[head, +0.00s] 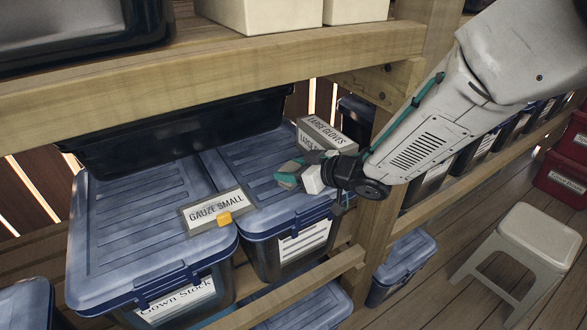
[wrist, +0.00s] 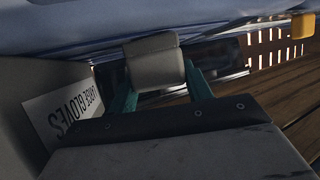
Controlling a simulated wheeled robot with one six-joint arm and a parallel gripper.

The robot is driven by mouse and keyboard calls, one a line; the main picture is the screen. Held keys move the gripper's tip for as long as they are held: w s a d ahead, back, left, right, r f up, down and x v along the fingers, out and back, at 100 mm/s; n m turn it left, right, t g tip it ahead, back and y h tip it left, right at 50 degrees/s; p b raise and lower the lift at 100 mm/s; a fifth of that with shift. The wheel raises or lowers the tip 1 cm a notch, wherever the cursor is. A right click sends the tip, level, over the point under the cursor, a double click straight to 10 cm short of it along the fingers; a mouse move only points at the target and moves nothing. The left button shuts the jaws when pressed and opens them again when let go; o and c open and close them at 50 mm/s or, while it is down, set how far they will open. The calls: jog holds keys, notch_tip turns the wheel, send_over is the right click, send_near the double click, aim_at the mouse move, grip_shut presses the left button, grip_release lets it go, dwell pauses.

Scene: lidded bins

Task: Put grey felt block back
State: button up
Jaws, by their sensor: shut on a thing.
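My gripper (head: 289,175) has teal fingers and hangs over the blue lid of the right-hand bin (head: 265,165), between the Gauze Small box and the Large Gloves box. In the wrist view the teal fingers are shut on the grey felt block (wrist: 154,62), a smooth grey piece with rounded edges. In the head view the block is small and mostly hidden by the fingers. I cannot tell whether it touches the lid.
A grey Gauze Small box (head: 212,208) with an orange block (head: 224,219) lies across the lids. A Large Gloves box (head: 328,134) stands behind my gripper. A wooden post (head: 382,150) is close right. A black tray (head: 175,132) overhangs the lids. A stool (head: 540,232) stands right.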

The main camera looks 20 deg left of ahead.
jog(key=o, duration=1)
jog(key=shift+f, duration=0.15)
jog(key=shift+r, duration=0.25)
jog(key=v, duration=1.2)
jog(key=shift+d, duration=0.1)
